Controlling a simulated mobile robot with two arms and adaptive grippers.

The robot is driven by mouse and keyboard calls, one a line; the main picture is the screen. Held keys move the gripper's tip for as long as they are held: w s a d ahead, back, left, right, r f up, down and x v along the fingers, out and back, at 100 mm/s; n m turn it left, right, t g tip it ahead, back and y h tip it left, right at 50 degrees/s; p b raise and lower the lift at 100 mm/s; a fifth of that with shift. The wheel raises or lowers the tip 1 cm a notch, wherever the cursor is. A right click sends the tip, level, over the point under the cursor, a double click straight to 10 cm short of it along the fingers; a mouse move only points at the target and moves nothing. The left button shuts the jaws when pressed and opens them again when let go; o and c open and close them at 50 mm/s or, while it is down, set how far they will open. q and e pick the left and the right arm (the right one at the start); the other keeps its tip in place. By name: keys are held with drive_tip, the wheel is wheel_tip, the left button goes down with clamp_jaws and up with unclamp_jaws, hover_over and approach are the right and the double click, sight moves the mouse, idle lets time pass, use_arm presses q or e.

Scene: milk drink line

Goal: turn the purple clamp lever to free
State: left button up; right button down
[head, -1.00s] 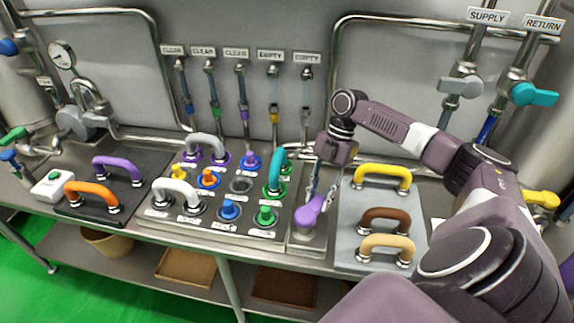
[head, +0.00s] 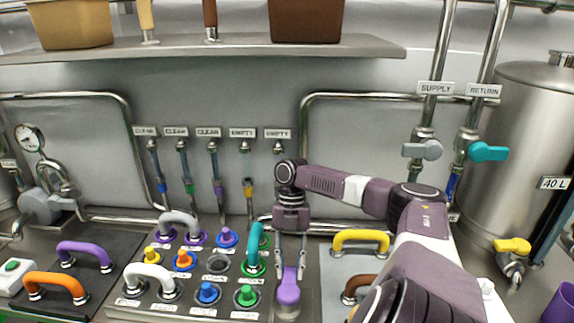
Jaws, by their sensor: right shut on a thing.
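The purple clamp lever (head: 289,290) is on a small metal plate (head: 308,304), just right of the panel of coloured plugs and hoses. It lies nearly straight up and down in the picture. My right gripper (head: 290,266) points down from above, with its two slim fingers shut around the far, narrower end of the lever. The lever's pivot is hard to make out. My left gripper is out of view.
A teal hose (head: 254,245) stands close left of my right gripper. A grey panel with a yellow handle (head: 360,238) and a brown handle (head: 355,286) lies to the right, partly behind my arm. A shelf (head: 200,48) runs above.

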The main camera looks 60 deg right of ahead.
drive_tip(key=shift+w+r, duration=0.15)
drive_tip(key=c, duration=1.5)
unclamp_jaws()
drive_tip(key=v, duration=1.2)
drive_tip(key=shift+a, duration=0.1)
drive_tip(key=shift+a, duration=0.1)
